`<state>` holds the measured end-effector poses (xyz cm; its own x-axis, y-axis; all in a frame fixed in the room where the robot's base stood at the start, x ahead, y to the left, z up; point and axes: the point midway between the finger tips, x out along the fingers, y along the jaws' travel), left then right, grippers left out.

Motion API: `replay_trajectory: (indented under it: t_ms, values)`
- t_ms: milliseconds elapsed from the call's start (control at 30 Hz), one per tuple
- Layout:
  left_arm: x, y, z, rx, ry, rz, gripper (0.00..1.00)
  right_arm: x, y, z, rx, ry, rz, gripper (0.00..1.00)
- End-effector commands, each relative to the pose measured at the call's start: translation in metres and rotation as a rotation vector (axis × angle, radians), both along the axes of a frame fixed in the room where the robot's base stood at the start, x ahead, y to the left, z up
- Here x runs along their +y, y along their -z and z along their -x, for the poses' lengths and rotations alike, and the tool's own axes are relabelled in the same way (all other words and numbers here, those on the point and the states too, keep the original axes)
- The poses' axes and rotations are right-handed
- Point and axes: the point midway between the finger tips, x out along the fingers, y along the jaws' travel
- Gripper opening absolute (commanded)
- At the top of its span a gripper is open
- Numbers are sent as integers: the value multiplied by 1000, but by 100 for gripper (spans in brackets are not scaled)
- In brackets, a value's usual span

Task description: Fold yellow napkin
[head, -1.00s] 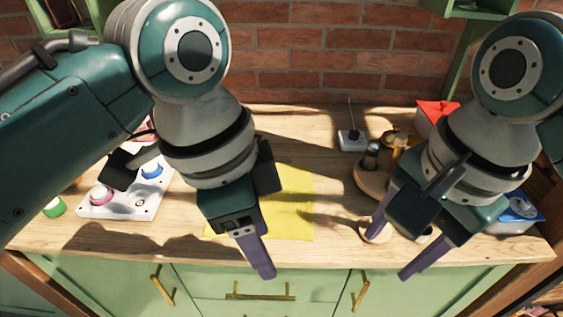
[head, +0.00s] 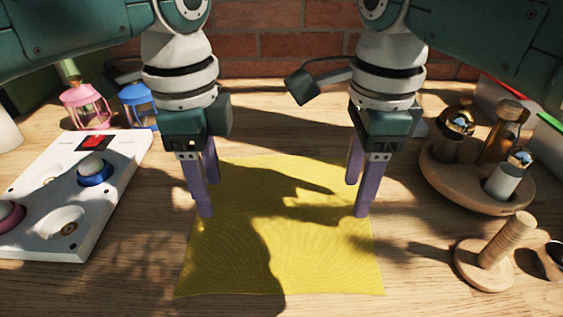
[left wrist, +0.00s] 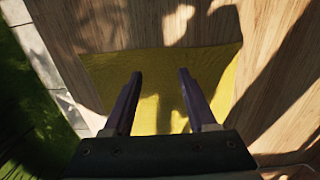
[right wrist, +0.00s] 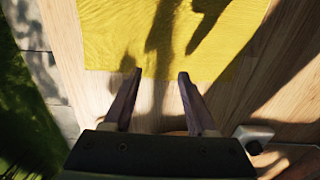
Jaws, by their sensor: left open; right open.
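The yellow napkin (head: 320,245) lies flat and spread out on the wooden table, partly in shadow. My left gripper (head: 209,198) is open and points down at the napkin's left edge. My right gripper (head: 359,198) is open and points down at its right edge. The left wrist view shows the napkin (left wrist: 160,68) beyond and between the open left fingers (left wrist: 160,75). In the right wrist view the napkin (right wrist: 150,35) fills the top, with the open right fingers (right wrist: 155,75) at its edge. Whether the fingertips touch the cloth, I cannot tell.
A white panel (head: 110,190) with buttons lies at left, with pink (head: 88,105) and blue (head: 138,104) lanterns behind it. At right stand a round wooden tray (head: 440,178) with shakers and a wooden peg stand (head: 483,272). Bare table (head: 130,275) lies around the napkin.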

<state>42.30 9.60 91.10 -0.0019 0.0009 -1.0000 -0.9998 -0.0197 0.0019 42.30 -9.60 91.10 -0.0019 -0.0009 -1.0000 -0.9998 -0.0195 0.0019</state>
Motion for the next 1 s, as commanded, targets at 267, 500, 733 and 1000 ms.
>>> replay_trajectory:
  t_ms: [267, 500, 733, 1000]
  values:
    - [0, 24, 0, 1, -1, 1, 57, 0, 24, 0, 1, -1, -1, 57]
    - [0, 28, 0, -1, 0, 1, 57, 0, 28, 0, -1, -1, -1, 57]
    - [0, 31, 0, -1, -1, 1, 57, 0, 31, 0, -1, -1, -1, 57]
    - [0, 31, 0, -1, -1, 1, 45, 0, 31, 0, -1, -1, -1, 45]
